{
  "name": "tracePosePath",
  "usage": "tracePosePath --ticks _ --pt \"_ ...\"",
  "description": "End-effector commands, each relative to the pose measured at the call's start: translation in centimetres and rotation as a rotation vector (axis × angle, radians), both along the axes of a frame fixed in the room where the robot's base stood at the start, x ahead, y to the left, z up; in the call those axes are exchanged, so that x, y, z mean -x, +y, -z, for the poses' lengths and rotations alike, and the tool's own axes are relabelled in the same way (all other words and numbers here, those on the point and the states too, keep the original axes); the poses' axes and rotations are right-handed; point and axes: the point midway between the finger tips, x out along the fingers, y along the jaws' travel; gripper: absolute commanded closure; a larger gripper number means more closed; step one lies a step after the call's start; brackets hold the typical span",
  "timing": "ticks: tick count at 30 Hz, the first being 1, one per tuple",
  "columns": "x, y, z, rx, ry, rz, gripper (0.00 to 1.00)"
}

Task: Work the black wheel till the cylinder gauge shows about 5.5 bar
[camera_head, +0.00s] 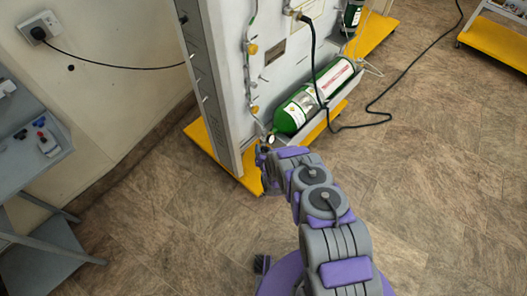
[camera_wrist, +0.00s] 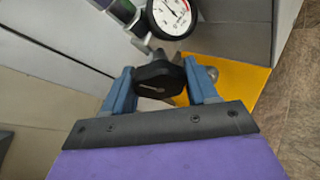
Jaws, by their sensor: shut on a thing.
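The black wheel (camera_wrist: 158,75) sits between the two blue fingers of my gripper (camera_wrist: 160,90) in the wrist view. The fingers are shut on it from both sides. The round white cylinder gauge (camera_wrist: 172,17) is just above the wheel, with a black rim and a thin needle; its numbers are too small to read. In the head view the gauge (camera_head: 270,139) shows tiny at the end of the green cylinder (camera_head: 298,110), which lies on its side on the trainer. My gripper there is largely hidden by my own arm, and the wheel cannot be made out.
The grey trainer panel (camera_head: 272,72) stands on a yellow base (camera_head: 210,143). A black cable (camera_head: 372,112) runs down the panel and across the floor. A grey bench (camera_head: 22,150) stands at the left. The wooden floor at the right is mostly clear.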

Motion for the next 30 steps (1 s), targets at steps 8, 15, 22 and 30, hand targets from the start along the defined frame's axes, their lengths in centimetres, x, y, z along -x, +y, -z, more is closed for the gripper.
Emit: tracePosePath --ticks 8,15,22,30 --pt "0.05 -0.05 0.23 -0.181 0.015 0.000 0.72" --pt "0.02 -0.02 0.16 -0.281 0.021 0.001 0.72" --pt "0.03 -0.03 0.14 -0.314 0.025 0.002 0.72" --pt "0.04 -0.06 0.17 -0.316 0.027 0.002 0.73"
